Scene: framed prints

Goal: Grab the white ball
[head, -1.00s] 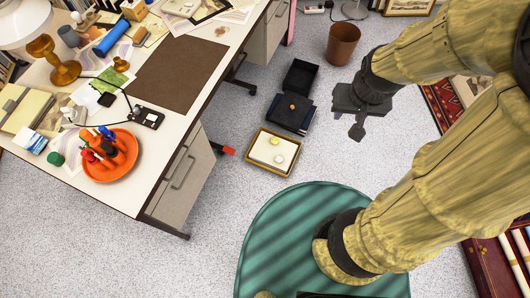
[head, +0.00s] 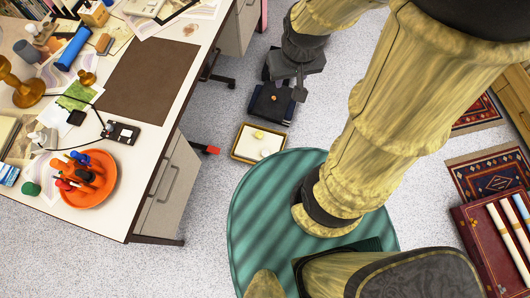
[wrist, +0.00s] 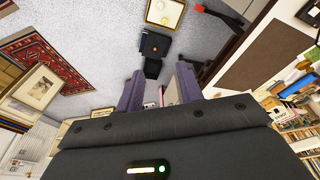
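The white ball (head: 266,152) lies in a shallow gold-rimmed tray (head: 236,151) on the floor, beside a yellowish ball (head: 258,134). The tray also shows at the top of the wrist view (wrist: 181,18), where I cannot clearly pick out the white ball. My gripper (head: 300,88) is above and behind the tray in the head view, over the dark boxes and apart from the balls. In the wrist view its two fingers (wrist: 159,90) are spread with nothing held between them.
A desk (head: 140,190) with an orange tray of pens (head: 90,180) stands at left. A dark blue box (head: 270,104) with a small orange item lies behind the tray. A green round mat (head: 250,210) is in front. Rugs (head: 490,172) and a red case (head: 480,235) are at right.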

